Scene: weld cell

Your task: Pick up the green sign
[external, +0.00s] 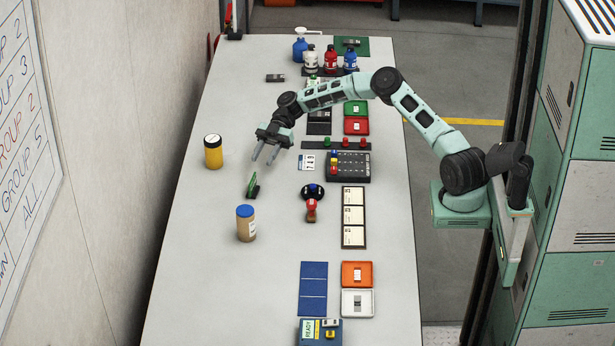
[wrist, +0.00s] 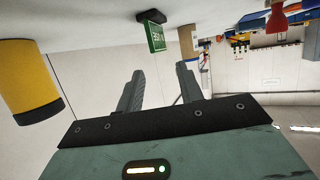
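The green sign (external: 253,184) stands on the white table, left of the middle, on a small dark base. In the wrist view the green sign (wrist: 156,37) shows with pale lettering, hanging down from the upside-down table, ahead of the fingertips and a little left of the line between them. My gripper (external: 264,156) is above the table, up and slightly right of the sign in the external view, apart from it. In the wrist view my gripper (wrist: 160,75) has its two fingers spread with nothing between them.
A yellow jar (external: 213,153) stands to the left of my gripper; a tan jar with a blue lid (external: 246,224) stands just below the sign in the external view. A stamp holder (external: 312,192) and a keypad box (external: 348,167) lie to the right. The table's left side (external: 195,270) is clear.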

